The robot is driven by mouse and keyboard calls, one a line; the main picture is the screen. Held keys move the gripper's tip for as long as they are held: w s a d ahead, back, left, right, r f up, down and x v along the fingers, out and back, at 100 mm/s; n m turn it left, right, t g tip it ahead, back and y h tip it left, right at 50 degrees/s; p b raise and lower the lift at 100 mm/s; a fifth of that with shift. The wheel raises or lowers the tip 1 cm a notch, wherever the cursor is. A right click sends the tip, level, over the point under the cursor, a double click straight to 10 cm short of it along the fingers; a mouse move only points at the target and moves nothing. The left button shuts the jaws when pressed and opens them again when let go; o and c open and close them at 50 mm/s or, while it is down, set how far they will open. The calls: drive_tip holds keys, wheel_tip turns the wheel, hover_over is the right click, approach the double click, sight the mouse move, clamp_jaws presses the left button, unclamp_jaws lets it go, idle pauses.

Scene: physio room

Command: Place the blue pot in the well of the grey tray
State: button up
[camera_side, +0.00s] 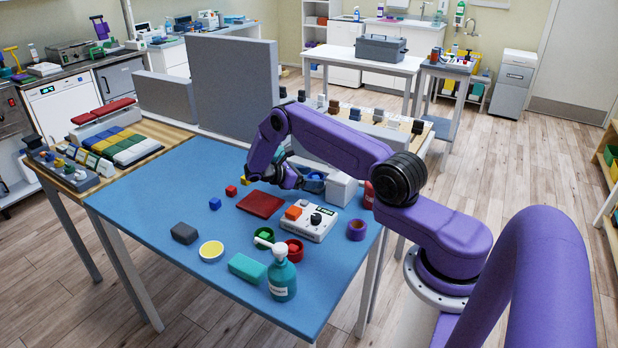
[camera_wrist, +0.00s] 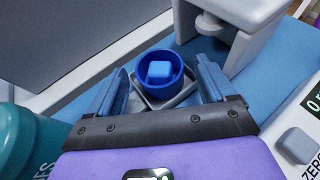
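The blue pot (camera_wrist: 160,88) stands upright in the wrist view with a light blue block (camera_wrist: 159,69) inside it. The grey tray (camera_wrist: 183,97) shows its rim around the pot's base, and the pot looks to sit within that rim. My gripper (camera_wrist: 162,66) is open, with a finger on each side of the pot and visible gaps between fingers and pot. In the side view my gripper (camera_side: 288,178) is low over the far part of the blue table. The pot (camera_side: 314,177) is partly hidden behind my gripper and arm there.
A white device (camera_side: 341,189) stands right of the pot, and a grey panel (camera_side: 234,83) behind. A teal container (camera_wrist: 28,140) is close at left in the wrist view. A red mat (camera_side: 261,204), white scale (camera_side: 307,220) and pump bottle (camera_side: 282,277) are nearer the front.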

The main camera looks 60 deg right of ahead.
drive_tip(key=shift+r, duration=0.15)
drive_tip(key=v, duration=1.2)
drive_tip(key=shift+a, duration=0.1)
drive_tip(key=s+a+r+t+y, duration=0.2)
drive_tip(key=s+a+r+t, duration=0.15)
drive_tip(key=a+r, duration=0.55)
drive_tip(key=s+a+r+t+y, duration=0.3)
drive_tip(key=s+a+r, duration=0.15)
drive_tip(key=a, duration=0.85)
drive_tip(key=s+a+r+y, duration=0.1)
drive_tip(key=s+y, duration=0.1)
drive_tip(key=s, duration=0.7)
drive_tip(key=s+a+r+y, duration=0.1)
drive_tip(key=s+y, duration=0.1)
drive_tip(key=s, duration=0.8)
drive_tip(key=s+a+r+n+y, duration=0.1)
drive_tip(key=s+y, duration=0.1)
drive_tip(key=s, duration=0.7)
drive_tip(key=shift+s+a+r+t+y, duration=0.25)
drive_tip(key=shift+s+r+t+y, duration=0.1)
drive_tip(key=shift+s+t+y, duration=0.1)
